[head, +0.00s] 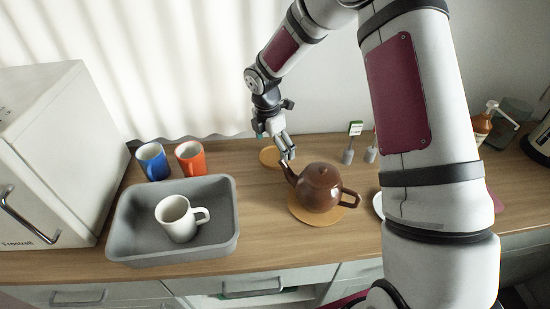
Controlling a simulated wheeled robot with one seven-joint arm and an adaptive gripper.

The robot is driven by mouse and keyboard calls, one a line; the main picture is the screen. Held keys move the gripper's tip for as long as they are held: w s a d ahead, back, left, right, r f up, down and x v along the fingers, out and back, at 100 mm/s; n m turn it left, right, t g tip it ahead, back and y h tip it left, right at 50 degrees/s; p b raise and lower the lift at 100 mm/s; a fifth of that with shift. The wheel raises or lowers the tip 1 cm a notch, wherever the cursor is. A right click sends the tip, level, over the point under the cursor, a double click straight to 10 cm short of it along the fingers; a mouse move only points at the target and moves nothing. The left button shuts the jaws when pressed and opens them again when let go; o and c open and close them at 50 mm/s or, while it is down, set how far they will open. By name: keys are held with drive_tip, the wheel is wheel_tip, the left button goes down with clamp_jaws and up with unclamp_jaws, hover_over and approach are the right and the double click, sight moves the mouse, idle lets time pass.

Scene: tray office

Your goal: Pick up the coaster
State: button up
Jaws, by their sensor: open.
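A second round tan piece (297,212), like a coaster or mat, lies under the brown teapot (321,185). The teapot's spout reaches close to my fingertips.
A grey tray (121,225) holds a white mug (176,220). A blue mug (153,161) and an orange mug (190,158) stand behind it. A white appliance (55,150) fills the left. Bare counter (258,210) lies between tray and teapot.

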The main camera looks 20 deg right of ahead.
sight(275, 158)
drive_tip(key=shift+w+d+f, duration=0.1)
drive_tip(key=shift+d+f, duration=0.05)
drive_tip(key=shift+f, duration=1.1)
drive_tip(key=c, duration=1.1)
drive_tip(key=shift+o, duration=0.2)
